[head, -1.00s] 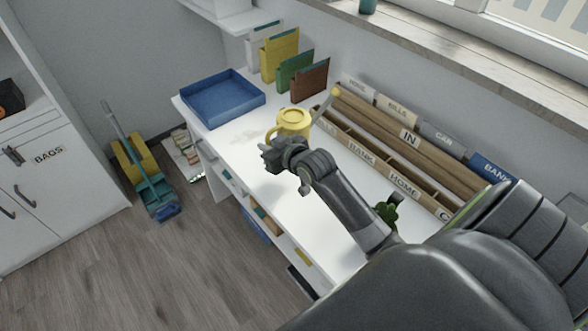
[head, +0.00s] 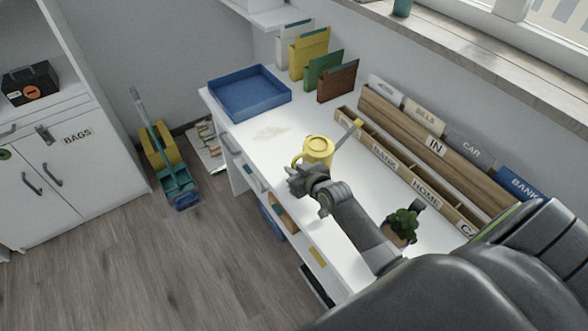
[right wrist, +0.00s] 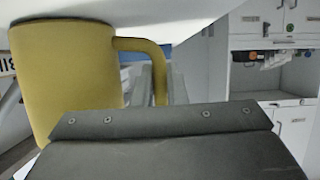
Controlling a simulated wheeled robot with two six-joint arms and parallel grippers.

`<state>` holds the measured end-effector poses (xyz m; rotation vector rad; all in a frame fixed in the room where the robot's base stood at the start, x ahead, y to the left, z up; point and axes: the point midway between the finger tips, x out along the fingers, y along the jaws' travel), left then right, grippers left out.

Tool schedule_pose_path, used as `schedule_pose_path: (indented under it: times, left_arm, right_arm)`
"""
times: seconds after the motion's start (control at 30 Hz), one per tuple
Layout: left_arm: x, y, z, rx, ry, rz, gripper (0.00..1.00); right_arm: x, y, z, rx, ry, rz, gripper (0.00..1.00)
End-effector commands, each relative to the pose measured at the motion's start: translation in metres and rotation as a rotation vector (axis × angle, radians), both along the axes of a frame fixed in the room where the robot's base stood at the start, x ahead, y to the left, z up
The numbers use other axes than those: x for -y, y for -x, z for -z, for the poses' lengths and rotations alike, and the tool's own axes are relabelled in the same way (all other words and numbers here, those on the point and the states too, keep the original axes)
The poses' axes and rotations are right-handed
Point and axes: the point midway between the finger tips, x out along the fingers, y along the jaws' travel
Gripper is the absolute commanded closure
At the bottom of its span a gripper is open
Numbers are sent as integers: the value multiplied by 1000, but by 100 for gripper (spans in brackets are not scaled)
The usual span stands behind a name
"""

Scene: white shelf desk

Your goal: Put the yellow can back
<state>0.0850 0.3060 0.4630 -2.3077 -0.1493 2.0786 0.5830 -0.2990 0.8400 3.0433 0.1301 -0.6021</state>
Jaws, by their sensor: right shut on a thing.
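The yellow can (head: 318,151) is a watering can with a lid, a handle at its left and a thin spout pointing up to the right. It appears upright over the middle of the white desk (head: 268,158). My right gripper (head: 297,176) is shut on its handle. In the right wrist view the can (right wrist: 70,75) fills the left side, and its handle (right wrist: 150,48) runs between my right gripper's fingers (right wrist: 157,84). The can's end lies against or close to a white surface there; I cannot tell whether it touches. My left gripper is not in view.
A blue tray (head: 250,93) sits at the desk's far left end, beside upright folders (head: 323,70). A wooden labelled organizer (head: 411,171) runs along the back. A small potted plant (head: 403,225) stands near my right arm.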

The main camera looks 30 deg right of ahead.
Motion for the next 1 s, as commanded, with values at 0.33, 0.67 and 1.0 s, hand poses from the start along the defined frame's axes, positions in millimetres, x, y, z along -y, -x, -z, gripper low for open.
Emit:
schedule_pose_path:
  times: [0.33, 0.67, 1.0]
  left_arm:
    - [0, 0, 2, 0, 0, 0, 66]
    - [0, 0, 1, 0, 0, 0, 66]
    - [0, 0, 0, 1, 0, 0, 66]
  right_arm:
    - [0, 0, 3, 0, 0, 0, 70]
    - [0, 0, 1, 0, 0, 0, 66]
    - [3, 33, -13, -1, 1, 1, 66]
